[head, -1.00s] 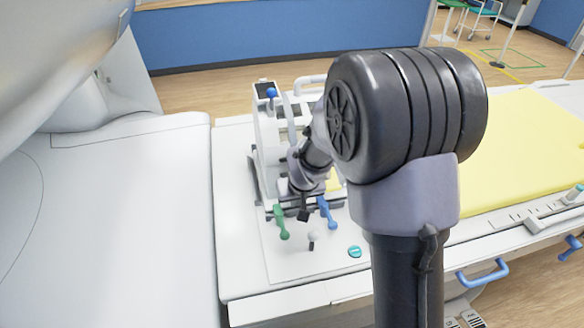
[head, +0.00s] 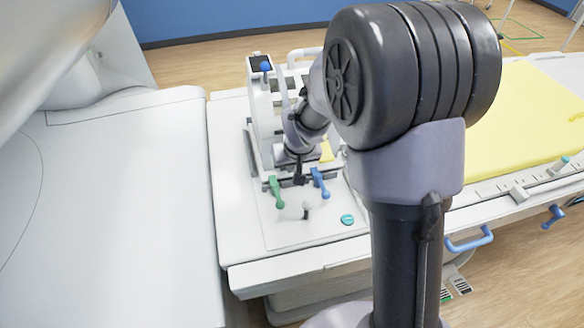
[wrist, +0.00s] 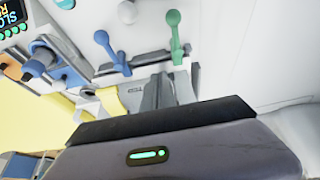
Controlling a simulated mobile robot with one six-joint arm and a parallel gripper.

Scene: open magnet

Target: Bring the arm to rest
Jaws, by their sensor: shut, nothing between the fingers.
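My gripper (head: 299,180) is at the end of my arm, low over the white bench top in the head view. It hangs between a green handle (head: 276,192) and a blue handle (head: 320,183). Its fingers are shut with nothing between them. In the wrist view the grey fingers (wrist: 168,92) show beyond my dark wrist housing, with the green handle (wrist: 176,38) and blue handle (wrist: 107,48) beyond them. I cannot tell whether the fingers touch anything. My large upper joint hides part of the bench in the head view.
A white upright frame with a blue knob (head: 265,67) stands just behind my gripper. A white knob (head: 307,207) and a teal button (head: 347,219) lie in front. A yellow pad (head: 520,110) is at right; a large white machine (head: 110,210) fills the left.

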